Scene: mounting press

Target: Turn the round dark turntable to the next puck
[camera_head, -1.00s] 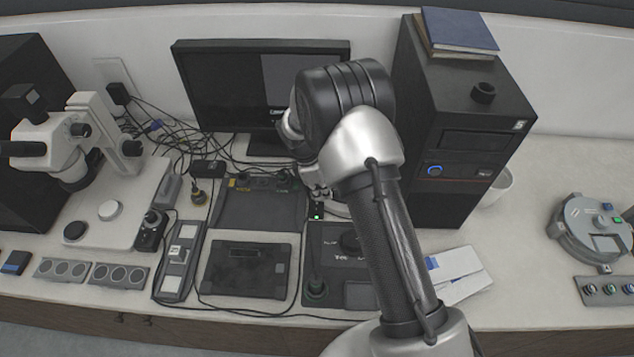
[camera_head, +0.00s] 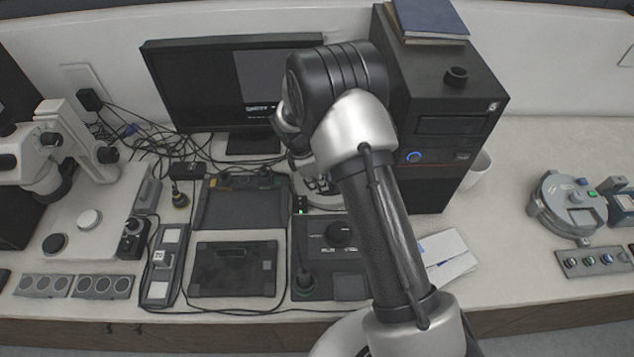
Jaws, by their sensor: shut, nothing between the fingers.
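I cannot clearly make out the round dark turntable or its pucks. A round, pale-rimmed fixture (camera_head: 325,202) shows in part behind my forearm, in front of the black tower; I cannot tell whether it is the turntable. My gripper (camera_head: 318,184) is mostly hidden by my wrist. The little that shows below the wrist, over that fixture, looks shut and empty. I cannot tell whether it touches anything.
A monitor (camera_head: 230,90) and black tower (camera_head: 450,130) stand behind. A dark control box with a knob (camera_head: 340,234) and a flat black device (camera_head: 235,268) lie in front.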

